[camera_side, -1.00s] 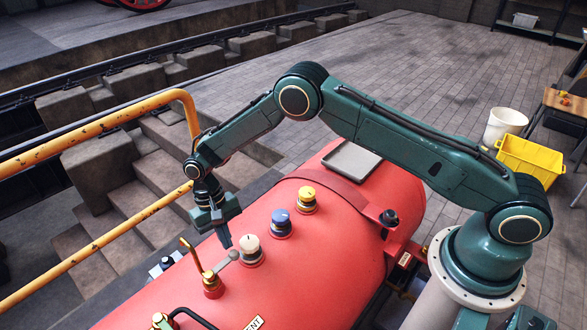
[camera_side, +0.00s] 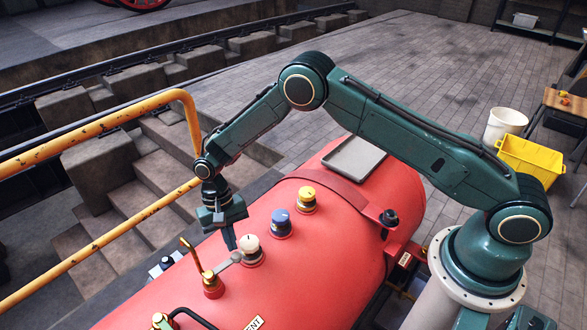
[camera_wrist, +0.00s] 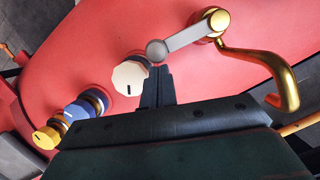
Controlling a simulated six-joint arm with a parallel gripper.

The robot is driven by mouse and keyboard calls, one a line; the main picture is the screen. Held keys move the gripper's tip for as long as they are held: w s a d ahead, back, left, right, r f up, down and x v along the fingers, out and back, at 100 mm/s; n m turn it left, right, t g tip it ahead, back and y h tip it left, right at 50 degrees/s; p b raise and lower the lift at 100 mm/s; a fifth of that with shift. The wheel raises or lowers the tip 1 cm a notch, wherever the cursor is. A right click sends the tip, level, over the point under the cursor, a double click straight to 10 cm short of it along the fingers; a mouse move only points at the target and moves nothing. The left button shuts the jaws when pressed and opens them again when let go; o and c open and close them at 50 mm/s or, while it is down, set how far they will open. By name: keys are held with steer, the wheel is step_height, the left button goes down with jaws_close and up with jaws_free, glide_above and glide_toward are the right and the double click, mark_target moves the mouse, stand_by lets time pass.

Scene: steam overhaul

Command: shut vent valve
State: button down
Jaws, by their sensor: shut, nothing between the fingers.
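The valve with the grey lever (camera_side: 224,264) stands on top of the red boiler, with a brass body (camera_side: 211,281) and a curved brass spout. The lever points toward the white knob and ends in a grey ball. In the wrist view the lever (camera_wrist: 190,37) runs from the brass hub down to its ball end (camera_wrist: 156,50). My gripper (camera_side: 231,246) is shut and empty, pointing down beside the ball end. Its closed fingertips (camera_wrist: 156,70) show just below the ball; I cannot tell whether they touch it. A partly cut-off label reading "ENT" (camera_side: 254,323) is on the boiler.
A white knob (camera_side: 249,244) stands close to my fingertips, with a blue knob (camera_side: 281,217) and a yellow knob (camera_side: 307,195) beyond it. A grey tray (camera_side: 355,157) lies on the boiler (camera_side: 335,245). A yellow handrail (camera_side: 100,238) runs at the left.

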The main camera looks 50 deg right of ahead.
steer(key=s+m+y, duration=0.1)
steer(key=s+m, duration=0.2)
steer(key=m, duration=0.1)
steer(key=shift+s+t, duration=0.2)
steer(key=shift+t, duration=0.1)
steer(key=s+a+m+t+y, duration=0.1)
steer(key=s+a+m+t, duration=0.1)
steer(key=s+a+m, duration=0.4)
steer(key=shift+s+m, duration=0.55)
steer(key=shift+m, duration=0.45)
